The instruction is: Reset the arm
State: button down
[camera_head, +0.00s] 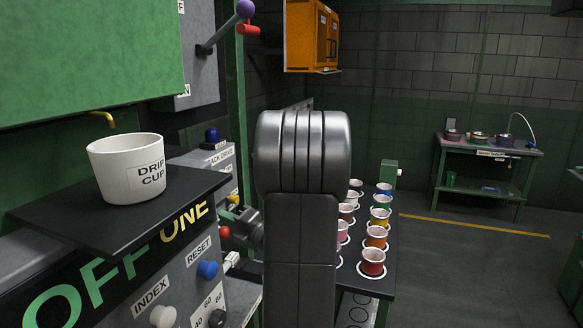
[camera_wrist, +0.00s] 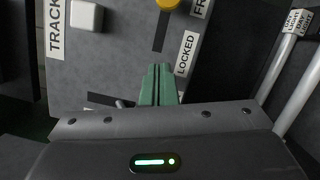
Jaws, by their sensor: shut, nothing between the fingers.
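My arm (camera_head: 302,190) stands upright in the middle of the head view and covers part of the scene behind it. My gripper (camera_wrist: 158,75) shows in the wrist view as two green fingers pressed together, with nothing between them. The fingers point at a grey panel (camera_wrist: 115,60) with a "LOCKED" label (camera_wrist: 186,54) just right of the tips. Whether the tips touch the panel I cannot tell.
A white drip cup (camera_head: 127,168) stands on a black shelf (camera_head: 60,218) at left. Below it are a blue knob (camera_head: 207,270) and a white knob (camera_head: 163,316). Several coloured cups stand on a table (camera_head: 386,262) right of my arm. The floor (camera_head: 470,270) farther right is clear.

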jog(key=v, duration=0.3)
jog(key=shift+s+a, duration=0.1)
dwell(0.3)
